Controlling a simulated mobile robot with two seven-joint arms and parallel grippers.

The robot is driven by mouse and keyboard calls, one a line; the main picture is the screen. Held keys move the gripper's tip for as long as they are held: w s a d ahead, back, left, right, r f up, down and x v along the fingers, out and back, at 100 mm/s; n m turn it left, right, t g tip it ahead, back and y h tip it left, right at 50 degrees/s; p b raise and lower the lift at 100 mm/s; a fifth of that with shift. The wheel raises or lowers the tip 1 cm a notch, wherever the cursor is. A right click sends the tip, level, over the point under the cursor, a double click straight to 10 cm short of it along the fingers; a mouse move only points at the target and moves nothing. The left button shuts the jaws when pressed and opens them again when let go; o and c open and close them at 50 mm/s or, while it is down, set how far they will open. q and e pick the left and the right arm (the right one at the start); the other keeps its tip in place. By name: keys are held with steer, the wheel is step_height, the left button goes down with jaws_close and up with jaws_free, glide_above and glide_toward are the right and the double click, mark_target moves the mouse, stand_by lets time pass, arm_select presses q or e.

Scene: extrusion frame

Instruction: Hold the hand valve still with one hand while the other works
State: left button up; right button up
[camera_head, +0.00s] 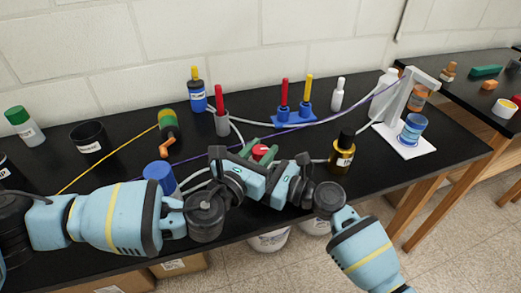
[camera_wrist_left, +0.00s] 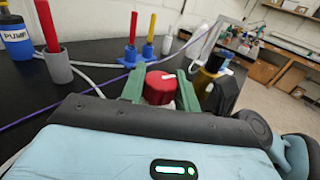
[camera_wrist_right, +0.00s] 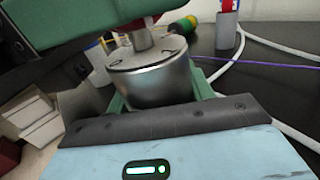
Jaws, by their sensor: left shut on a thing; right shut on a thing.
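The hand valve has a red knob (camera_head: 260,152) and a silver metal body. It is held above the black table's front part. My left gripper (camera_wrist_left: 160,92) is shut on the red knob (camera_wrist_left: 160,86), with a green finger on each side of it. My right gripper (camera_wrist_right: 160,92) is shut on the silver body (camera_wrist_right: 152,78), seen in the right wrist view below a short metal stem. A green finger of my left gripper crosses the top of that view. In the head view both wrists hide most of the valve body.
A dark bottle (camera_head: 342,155) stands to the right and a blue-lidded container (camera_head: 159,176) to the left. Behind are a grey cup (camera_head: 221,123), a blue rack (camera_head: 294,117) and a crank reel (camera_head: 169,126). White tubing and a purple cable cross the black table (camera_head: 275,137).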

arm_select(q)
steer(key=shift+m+g+h, duration=1.1)
steer(key=shift+m+h, duration=0.1)
steer(key=shift+h, duration=0.3)
steer(key=shift+m+g+h, duration=0.3)
steer(key=shift+h, duration=0.1)
steer(key=o, duration=1)
steer(key=v, duration=1.2)
steer(key=shift+a, duration=0.1)
